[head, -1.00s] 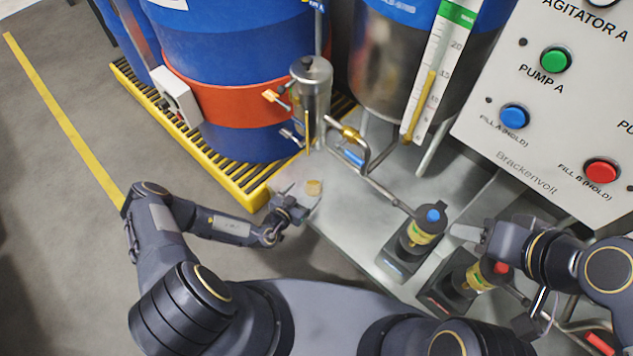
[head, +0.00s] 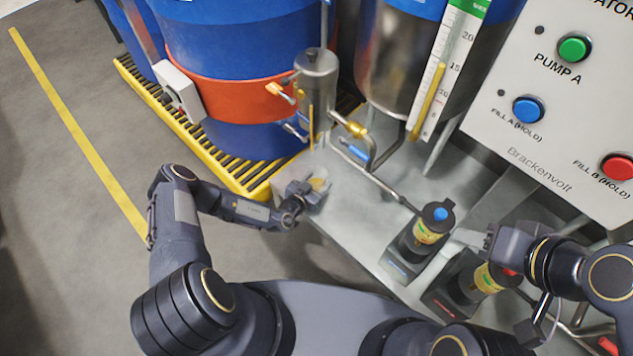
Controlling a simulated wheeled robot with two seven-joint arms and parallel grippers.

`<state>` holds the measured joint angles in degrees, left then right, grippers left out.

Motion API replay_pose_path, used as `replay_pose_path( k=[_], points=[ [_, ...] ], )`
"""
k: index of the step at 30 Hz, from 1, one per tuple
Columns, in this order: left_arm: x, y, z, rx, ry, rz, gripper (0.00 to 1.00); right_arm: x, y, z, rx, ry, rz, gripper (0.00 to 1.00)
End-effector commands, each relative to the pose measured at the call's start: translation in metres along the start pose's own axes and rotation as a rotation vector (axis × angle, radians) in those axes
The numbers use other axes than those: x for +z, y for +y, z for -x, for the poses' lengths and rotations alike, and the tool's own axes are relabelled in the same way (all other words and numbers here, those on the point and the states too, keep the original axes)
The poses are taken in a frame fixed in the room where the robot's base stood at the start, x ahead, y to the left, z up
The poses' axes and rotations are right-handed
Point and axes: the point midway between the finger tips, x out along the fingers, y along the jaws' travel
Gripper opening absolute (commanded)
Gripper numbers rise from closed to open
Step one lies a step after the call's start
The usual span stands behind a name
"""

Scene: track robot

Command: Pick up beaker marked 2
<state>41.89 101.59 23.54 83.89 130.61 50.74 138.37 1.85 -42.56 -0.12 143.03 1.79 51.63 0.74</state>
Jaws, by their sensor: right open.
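A small beaker (head: 320,184) with amber contents is at the left corner of the metal bench, by the fingers of my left gripper (head: 312,194). No number can be read on it. The fingers partly cover it, and I cannot tell whether they are closed on it. My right gripper (head: 468,238) is open, beside a dark bottle with a blue top and yellow label (head: 431,228). A second dark bottle with a yellow label (head: 487,279) is below that gripper, partly hidden by it.
The metal bench (head: 355,225) is bare in the middle. A steel cylinder with a tap (head: 316,75) and bent pipes stand behind the beaker. A blue drum (head: 235,45) sits on a yellow grated pallet (head: 235,178). A button panel (head: 560,120) is at right.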

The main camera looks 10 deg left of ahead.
Motion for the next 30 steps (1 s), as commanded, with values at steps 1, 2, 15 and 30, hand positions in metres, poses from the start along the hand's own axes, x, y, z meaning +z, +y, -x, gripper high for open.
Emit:
replay_pose_path(
  k=[1,2,15,30],
  points=[
    [0.000,0.000,0.000,0.000,0.000,0.000,0.49,0.000,0.000,0.000,0.000,0.000,0.000,0.44],
    [0.000,0.000,0.000,0.000,0.000,0.000,0.45,0.000,0.000,0.000,0.000,0.000,0.000,0.44],
    [-0.002,0.000,0.001,0.000,0.001,0.000,0.32,0.000,0.000,0.001,0.000,0.000,0.000,0.44],
    [-0.035,0.004,0.013,0.001,-0.001,0.003,0.32,-0.007,-0.007,0.014,0.000,0.000,0.000,0.44]
  ],
)
